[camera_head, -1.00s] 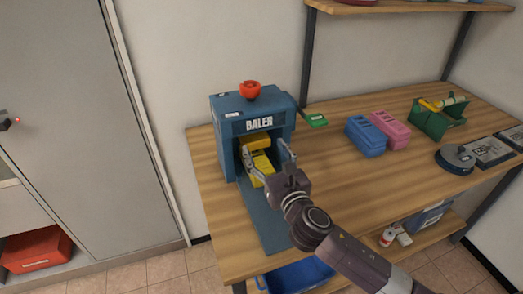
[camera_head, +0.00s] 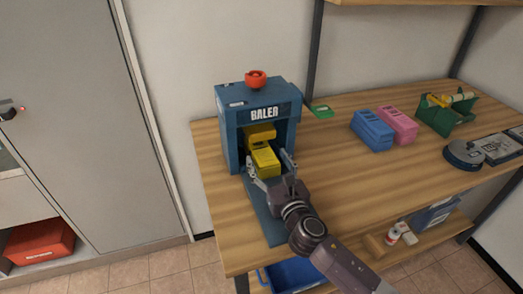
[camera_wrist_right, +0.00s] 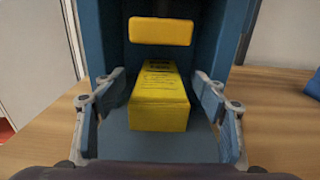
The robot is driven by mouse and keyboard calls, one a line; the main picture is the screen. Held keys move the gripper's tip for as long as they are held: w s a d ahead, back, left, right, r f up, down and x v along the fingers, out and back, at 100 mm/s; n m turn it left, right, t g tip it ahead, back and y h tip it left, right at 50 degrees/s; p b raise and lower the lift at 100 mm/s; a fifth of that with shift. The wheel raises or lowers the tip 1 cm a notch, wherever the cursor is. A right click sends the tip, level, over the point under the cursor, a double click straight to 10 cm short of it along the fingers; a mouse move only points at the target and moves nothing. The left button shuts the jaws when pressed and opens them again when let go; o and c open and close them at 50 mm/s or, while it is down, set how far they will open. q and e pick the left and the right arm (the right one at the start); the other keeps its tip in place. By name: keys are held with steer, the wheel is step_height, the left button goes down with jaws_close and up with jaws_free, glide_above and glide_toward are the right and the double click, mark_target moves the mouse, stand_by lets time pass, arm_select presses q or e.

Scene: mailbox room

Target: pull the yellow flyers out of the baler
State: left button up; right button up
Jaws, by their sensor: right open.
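The blue baler (camera_head: 224,140) stands at the left end of the wooden table, with its front open. The yellow flyers (camera_head: 265,163) form a block in the baler's opening, below a separate yellow piece (camera_head: 261,132). In the right wrist view the flyers (camera_wrist_right: 158,105) lie on the blue floor of the baler, under that yellow piece (camera_wrist_right: 160,31). My right gripper (camera_head: 271,168) is open at the baler's mouth. Its fingers stand on either side of the flyers, with a gap on both sides in the wrist view. My left gripper is not in view.
A red knob (camera_head: 255,79) tops the baler. On the table (camera_head: 330,185) to the right are a blue box (camera_head: 372,130), a pink box (camera_head: 397,124), a green holder (camera_head: 446,116) and a round dark device (camera_head: 464,154). The tabletop beside the baler is clear.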

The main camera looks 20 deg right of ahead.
mark_target(261, 149)
steer(key=w, duration=0.6)
steer(key=shift+w+a, duration=0.1)
steer(key=shift+w, duration=0.05)
